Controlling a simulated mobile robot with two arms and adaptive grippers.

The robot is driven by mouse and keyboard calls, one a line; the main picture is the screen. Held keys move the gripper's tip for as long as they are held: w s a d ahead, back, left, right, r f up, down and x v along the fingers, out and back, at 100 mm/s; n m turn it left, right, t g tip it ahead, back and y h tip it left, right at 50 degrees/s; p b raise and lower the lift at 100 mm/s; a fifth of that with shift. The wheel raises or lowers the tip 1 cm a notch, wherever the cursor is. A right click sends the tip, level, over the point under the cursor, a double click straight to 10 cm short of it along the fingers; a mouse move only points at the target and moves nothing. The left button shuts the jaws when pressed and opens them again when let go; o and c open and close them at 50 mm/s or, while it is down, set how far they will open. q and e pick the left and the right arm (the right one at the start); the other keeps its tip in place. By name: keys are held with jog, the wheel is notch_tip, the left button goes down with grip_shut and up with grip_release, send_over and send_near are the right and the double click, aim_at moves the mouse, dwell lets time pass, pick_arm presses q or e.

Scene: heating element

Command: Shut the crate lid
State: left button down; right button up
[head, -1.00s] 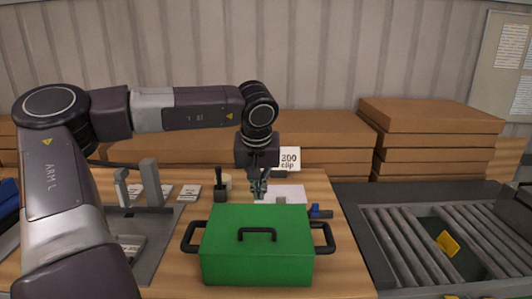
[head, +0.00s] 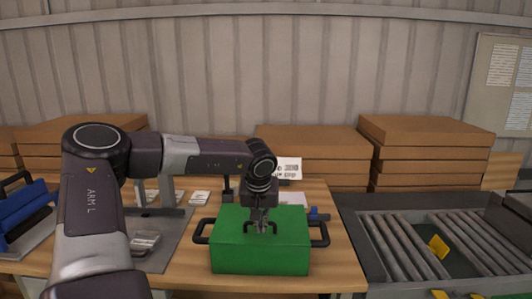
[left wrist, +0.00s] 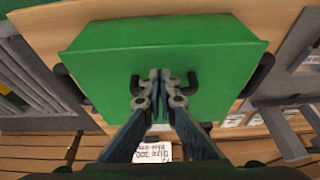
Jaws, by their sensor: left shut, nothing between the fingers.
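The green crate (head: 260,261) stands on the wooden table with black handles at its left and right ends. Its green lid (head: 232,217) lies flat on top, with no visible gap at the front. My left gripper (head: 263,229) is shut and empty, pointing down at the middle of the lid, in front of its black handle. In the left wrist view the closed fingertips (left wrist: 160,75) cover the middle of that handle, whose ends show on both sides. Whether they touch the lid (left wrist: 165,35) I cannot tell. My right gripper is out of view.
A roller conveyor (head: 405,245) with a yellow item stands right of the table. Stacked brown boxes (head: 425,150) line the back. A white label card (head: 288,168) and a small blue item (head: 314,214) are behind the crate. A grey fixture is to its left.

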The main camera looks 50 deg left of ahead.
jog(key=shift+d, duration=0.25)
pick_arm(q)
jog(key=shift+r, duration=0.35)
jog(key=p+v, duration=0.2)
jog(key=v, duration=0.1)
jog(key=shift+w+r+p, duration=0.1)
jog(key=shift+r+p, duration=0.3)
jog(key=shift+r, duration=0.05)
jog(key=s+d+b, duration=0.3)
jog(key=s+d, duration=0.3)
jog(key=d, duration=0.1)
jog(key=shift+s+d, duration=0.15)
jog(key=shift+d, duration=0.1)
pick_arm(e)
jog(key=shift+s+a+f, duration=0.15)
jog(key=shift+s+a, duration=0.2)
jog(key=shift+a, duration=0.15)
